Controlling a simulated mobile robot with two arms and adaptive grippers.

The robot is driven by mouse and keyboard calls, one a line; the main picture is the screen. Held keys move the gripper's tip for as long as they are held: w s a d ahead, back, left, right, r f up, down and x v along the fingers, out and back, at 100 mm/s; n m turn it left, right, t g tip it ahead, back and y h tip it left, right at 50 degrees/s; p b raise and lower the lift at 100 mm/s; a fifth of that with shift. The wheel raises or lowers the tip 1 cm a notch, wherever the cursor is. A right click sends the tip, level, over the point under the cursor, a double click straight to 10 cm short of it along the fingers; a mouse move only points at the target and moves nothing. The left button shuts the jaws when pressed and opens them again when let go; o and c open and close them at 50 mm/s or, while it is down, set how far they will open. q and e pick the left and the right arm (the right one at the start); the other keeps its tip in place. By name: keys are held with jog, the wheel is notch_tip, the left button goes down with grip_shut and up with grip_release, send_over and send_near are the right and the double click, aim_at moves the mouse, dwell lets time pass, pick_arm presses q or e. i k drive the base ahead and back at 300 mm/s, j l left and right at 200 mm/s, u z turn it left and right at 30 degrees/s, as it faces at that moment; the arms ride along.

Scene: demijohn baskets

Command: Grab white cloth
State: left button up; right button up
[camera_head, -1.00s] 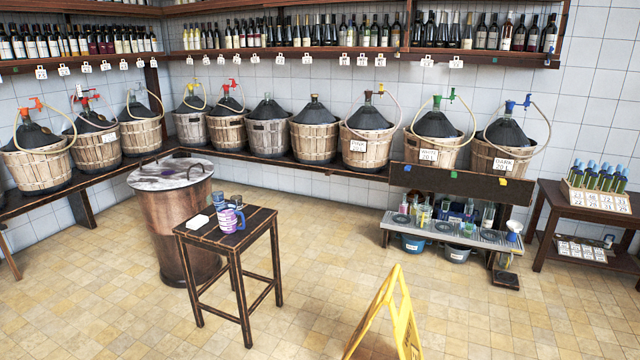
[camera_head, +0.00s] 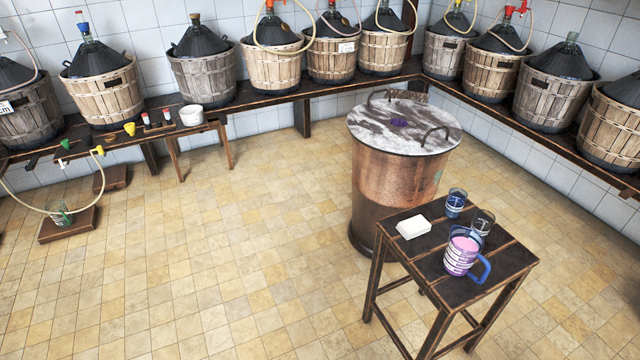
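A small folded white cloth (camera_head: 413,227) lies flat on the left part of the dark wooden stool (camera_head: 424,264). Beside it on the stool stand a striped mug with a blue handle (camera_head: 461,254), holding something pink, and two glasses, one bluish (camera_head: 455,203) and one clear (camera_head: 482,222). The cloth is apart from them. Neither of my grippers is in view.
A copper drum (camera_head: 396,185) with a marbled lid stands right behind the stool. Demijohn baskets (camera_head: 205,80) line the wall shelf. A low bench with a white bowl (camera_head: 191,115) and a small footed board (camera_head: 68,226) are at left. The tiled floor between is free.

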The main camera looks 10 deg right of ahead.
aim_at(416, 226)
jog(key=i+j+u, duration=0.1)
jog(key=i, duration=0.9)
jog(key=i+j, duration=0.25)
jog(key=i, duration=0.8)
jog(key=i+z, duration=0.65)
jog(key=z, duration=0.2)
jog(key=i+j+z, duration=0.15)
jog(key=i+z, duration=0.25)
jog(key=i+j+z, duration=0.15)
jog(key=z, duration=0.25)
